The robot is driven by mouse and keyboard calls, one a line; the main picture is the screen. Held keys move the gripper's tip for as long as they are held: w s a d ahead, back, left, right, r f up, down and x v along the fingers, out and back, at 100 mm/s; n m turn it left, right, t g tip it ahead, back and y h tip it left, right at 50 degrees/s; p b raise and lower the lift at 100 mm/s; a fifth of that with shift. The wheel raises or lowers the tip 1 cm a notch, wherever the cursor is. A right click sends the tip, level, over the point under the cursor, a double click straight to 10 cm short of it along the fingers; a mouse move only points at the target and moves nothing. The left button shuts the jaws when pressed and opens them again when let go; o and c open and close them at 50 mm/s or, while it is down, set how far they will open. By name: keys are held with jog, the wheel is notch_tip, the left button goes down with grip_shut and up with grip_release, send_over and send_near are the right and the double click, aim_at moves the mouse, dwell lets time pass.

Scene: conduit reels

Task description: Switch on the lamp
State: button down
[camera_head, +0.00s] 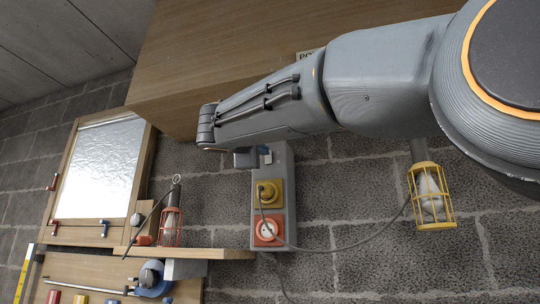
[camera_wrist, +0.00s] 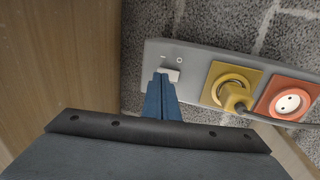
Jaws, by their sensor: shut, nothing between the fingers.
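A lamp with a yellow cage (camera_head: 430,197) hangs on the wall at the right in the head view; its bulb looks pale and unlit. A grey socket box (camera_head: 285,160) holds a yellow socket (camera_wrist: 232,84) with a plug in it, an orange-red socket (camera_wrist: 288,103) with bare holes, and a pale rocker switch (camera_wrist: 170,74) with marks beside it. My gripper (camera_wrist: 160,80) is shut and empty, its blue fingertips at the switch and partly covering it. I cannot tell whether they touch. In the head view my gripper (camera_head: 246,158) is beside the box's upper end.
A wooden cabinet (camera_head: 210,60) hangs close above my arm. A red-caged lamp (camera_head: 171,226) stands on a wooden shelf (camera_head: 190,253) at the left. A dark cable (camera_head: 345,244) runs from the plug towards the yellow lamp. A framed shiny panel (camera_head: 98,170) is farther left.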

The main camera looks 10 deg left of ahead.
jog(key=shift+p+x, duration=0.35)
jog(key=shift+x, duration=0.5)
jog(key=shift+w, duration=0.1)
jog(key=shift+w+r, duration=0.1)
jog(key=shift+w, duration=0.05)
jog(key=shift+s+b, duration=0.25)
jog(key=shift+b, duration=0.05)
jog(key=s+a+b, duration=0.1)
jog(key=s+b, duration=0.4)
jog(key=s, duration=0.8)
jog(key=shift+s+r, duration=0.3)
